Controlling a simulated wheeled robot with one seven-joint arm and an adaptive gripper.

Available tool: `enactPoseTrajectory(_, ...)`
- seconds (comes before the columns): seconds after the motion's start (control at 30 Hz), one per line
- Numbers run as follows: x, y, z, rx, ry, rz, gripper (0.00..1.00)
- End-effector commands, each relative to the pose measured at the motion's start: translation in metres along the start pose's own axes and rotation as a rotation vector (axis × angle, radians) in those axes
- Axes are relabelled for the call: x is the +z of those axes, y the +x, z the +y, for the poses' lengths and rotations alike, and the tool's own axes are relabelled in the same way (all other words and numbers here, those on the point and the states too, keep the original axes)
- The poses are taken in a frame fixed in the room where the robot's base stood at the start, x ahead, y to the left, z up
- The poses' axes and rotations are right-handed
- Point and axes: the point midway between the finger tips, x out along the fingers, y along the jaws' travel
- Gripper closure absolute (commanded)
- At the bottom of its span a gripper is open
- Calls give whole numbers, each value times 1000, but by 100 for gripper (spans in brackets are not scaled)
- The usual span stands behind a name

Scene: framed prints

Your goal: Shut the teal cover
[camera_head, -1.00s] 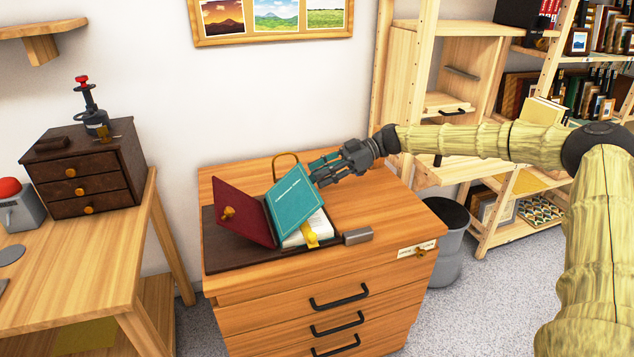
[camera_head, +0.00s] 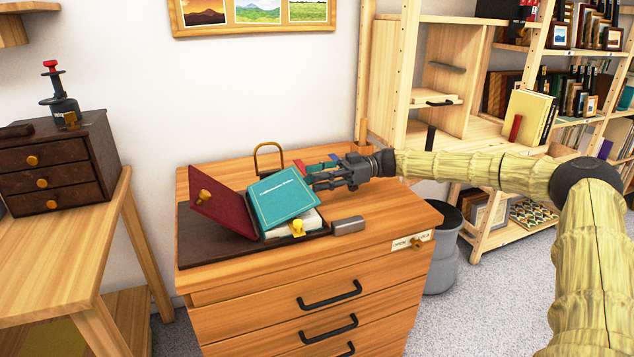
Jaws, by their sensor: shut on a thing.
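The teal cover (camera_head: 283,203) belongs to a book on the wooden cabinet. It stands partly open, hinged at its left and leaning over pale pages (camera_head: 312,223), with a gap at the right. My gripper (camera_head: 312,181) is at the cover's upper right edge and is shut on it; the exact finger contact is small and partly hidden. A dark red cover (camera_head: 224,208) with a gold knob stands tilted open just left of the teal cover. A yellow tab (camera_head: 298,228) shows at the front of the pages.
The book lies on a dark brown base (camera_head: 205,245) on the cabinet top (camera_head: 385,215). A grey block (camera_head: 348,225) sits right of it, a brass loop (camera_head: 268,152) behind. Small red and teal items (camera_head: 320,166) lie behind my gripper.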

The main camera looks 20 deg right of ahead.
Motion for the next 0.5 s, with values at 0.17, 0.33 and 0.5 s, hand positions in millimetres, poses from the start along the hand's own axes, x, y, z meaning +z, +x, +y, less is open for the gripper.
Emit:
enactPoseTrajectory(0.17, 10, -1, 0, 0, 2, -4, 100)
enactPoseTrajectory(0.33, 11, -2, 0, -1, 3, -4, 100)
enactPoseTrajectory(0.5, 11, -2, 0, -1, 3, -5, 100)
